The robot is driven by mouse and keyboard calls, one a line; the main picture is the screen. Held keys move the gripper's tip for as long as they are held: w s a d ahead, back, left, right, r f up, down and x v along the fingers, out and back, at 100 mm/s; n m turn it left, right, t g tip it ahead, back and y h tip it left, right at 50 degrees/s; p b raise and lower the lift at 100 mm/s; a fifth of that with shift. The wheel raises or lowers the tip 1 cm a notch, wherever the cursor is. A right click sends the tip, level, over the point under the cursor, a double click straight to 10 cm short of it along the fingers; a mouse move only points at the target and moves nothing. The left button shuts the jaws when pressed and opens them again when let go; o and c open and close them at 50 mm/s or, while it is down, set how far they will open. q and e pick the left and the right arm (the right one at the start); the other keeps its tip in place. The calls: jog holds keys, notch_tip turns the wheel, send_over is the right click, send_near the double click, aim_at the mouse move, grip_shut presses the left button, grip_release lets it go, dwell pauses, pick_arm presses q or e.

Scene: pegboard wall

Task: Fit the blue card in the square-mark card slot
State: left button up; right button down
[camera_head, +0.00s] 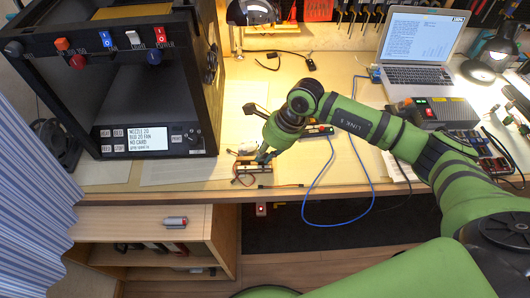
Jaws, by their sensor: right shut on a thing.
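My right gripper (262,158) reaches down to the front of the wooden bench. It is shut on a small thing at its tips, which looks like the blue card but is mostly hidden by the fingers. Just below the tips is a low dark holder (255,173); I cannot tell whether the held thing touches it. The black printer (167,105) at left has a front panel with a lit display (133,139) that appears to read "NO CARD". My left gripper is not in view.
A blue cable (322,178) loops over the bench's front edge. A laptop (417,60), a grey box (438,112) and a lamp (495,55) stand at right. A cabinet (150,222) with a small red-and-grey item on top is below the printer.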

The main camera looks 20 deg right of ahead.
jog(key=c, duration=1.2)
grip_release()
jog(key=shift+o, duration=0.2)
jog(key=v, duration=1.2)
